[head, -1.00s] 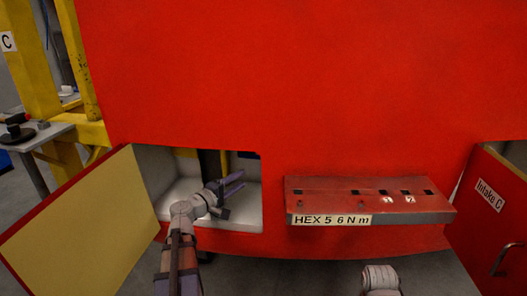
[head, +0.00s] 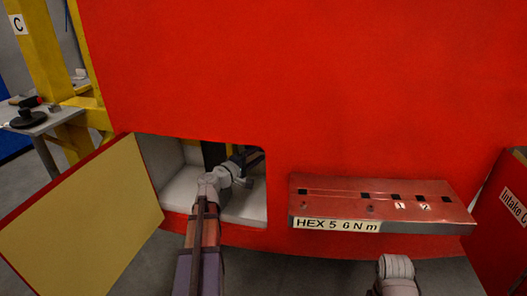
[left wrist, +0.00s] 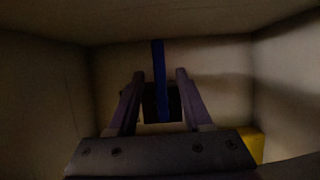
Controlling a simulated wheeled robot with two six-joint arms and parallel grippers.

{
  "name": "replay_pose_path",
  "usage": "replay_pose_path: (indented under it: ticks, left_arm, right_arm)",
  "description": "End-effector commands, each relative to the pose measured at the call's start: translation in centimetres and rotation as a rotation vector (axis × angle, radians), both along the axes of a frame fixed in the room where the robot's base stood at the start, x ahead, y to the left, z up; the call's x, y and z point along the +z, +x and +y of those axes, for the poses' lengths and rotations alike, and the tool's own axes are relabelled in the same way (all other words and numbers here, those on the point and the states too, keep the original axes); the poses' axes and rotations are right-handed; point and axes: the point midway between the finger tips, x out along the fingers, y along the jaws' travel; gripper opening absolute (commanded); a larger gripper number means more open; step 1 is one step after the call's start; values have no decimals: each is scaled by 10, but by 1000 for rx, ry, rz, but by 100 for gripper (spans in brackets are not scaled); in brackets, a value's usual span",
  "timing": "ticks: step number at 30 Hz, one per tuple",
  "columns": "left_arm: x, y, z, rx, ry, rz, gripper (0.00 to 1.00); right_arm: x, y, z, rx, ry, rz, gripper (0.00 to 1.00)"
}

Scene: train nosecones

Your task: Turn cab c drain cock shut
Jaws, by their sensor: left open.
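A blue bar-shaped handle (left wrist: 159,60), which looks like the drain cock's lever, stands upright in the left wrist view. A dark block (left wrist: 150,103) shows behind it. My left gripper (left wrist: 160,75) is open, with one finger on each side of the blue bar. Gaps show between the bar and both fingers, so it is not clamped. In the head view my left gripper (head: 243,156) is inside the open white-walled recess (head: 172,168) low in the red cab front, hiding the handle there. My right gripper is not in view; only part of my right arm shows.
An open hatch door (head: 85,205) stands left of the recess. A red tool ledge (head: 385,198) labelled HEX 5 6 N m juts out on the right. Another panel (head: 505,215) marked Intake C stands far right. Recess walls are close around my gripper.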

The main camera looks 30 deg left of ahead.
Motion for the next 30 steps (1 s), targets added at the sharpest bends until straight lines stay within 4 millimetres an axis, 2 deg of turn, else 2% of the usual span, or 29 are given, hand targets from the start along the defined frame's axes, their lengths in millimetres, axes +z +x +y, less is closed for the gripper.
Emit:
replay_pose_path:
  ticks: [1, 6, 17, 30]
  left_arm:
    - [0, 9, 0, -1, 0, 0, 50]
    - [0, 23, -3, -1, 0, 0, 50]
    - [0, 26, -4, 0, 0, 0, 50]
    - [0, 26, -4, 0, 0, 0, 2]
  right_arm:
    - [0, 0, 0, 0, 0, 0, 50]
    - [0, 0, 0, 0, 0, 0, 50]
    - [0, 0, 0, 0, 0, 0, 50]
    - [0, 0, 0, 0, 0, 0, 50]
